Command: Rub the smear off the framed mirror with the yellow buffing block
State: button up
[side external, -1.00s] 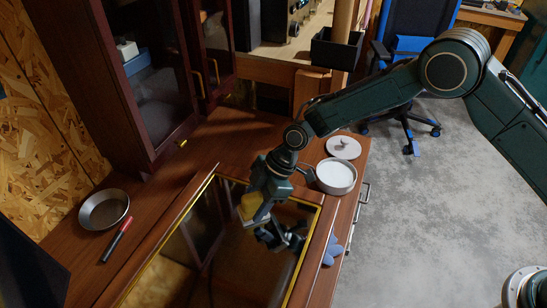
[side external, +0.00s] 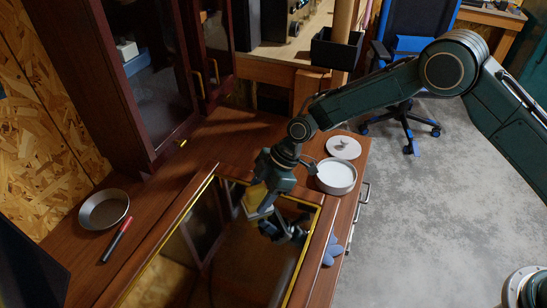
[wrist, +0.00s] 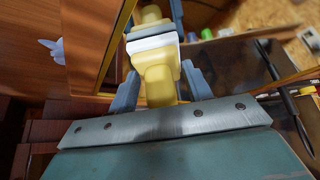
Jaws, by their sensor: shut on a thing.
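The framed mirror (side external: 232,262) lies flat on the wooden bench, with a brown frame and gold inner edge. My gripper (side external: 262,195) is over its far part, pointing down, shut on the yellow buffing block (side external: 255,197). In the wrist view the block (wrist: 158,86) sits between my blue-grey fingers (wrist: 160,90), with a pale pad at its far end. The block's reflection shows just beyond the pad. The pad is at or very close to the glass; I cannot tell if it touches. I cannot make out the smear in either view.
A metal bowl (side external: 104,210) and a red-and-black marker (side external: 116,240) lie left of the mirror. A round tin (side external: 337,176), its lid (side external: 343,147) and a blue star-shaped thing (side external: 332,250) are to its right. A dark cabinet (side external: 150,80) stands behind.

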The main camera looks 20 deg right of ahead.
jog(key=shift+s+a, duration=1.4)
jog(key=shift+s, duration=0.1)
jog(key=shift+a, duration=0.1)
jog(key=shift+s+a, duration=0.1)
jog(key=shift+s, duration=0.05)
jog(key=shift+s+a+f, duration=0.15)
jog(key=shift+s+a, duration=1.05)
jog(key=shift+s, duration=0.1)
jog(key=shift+s+a, duration=0.1)
jog(key=shift+s+a, duration=0.1)
jog(key=shift+s, duration=0.05)
jog(key=shift+s+a, duration=1.2)
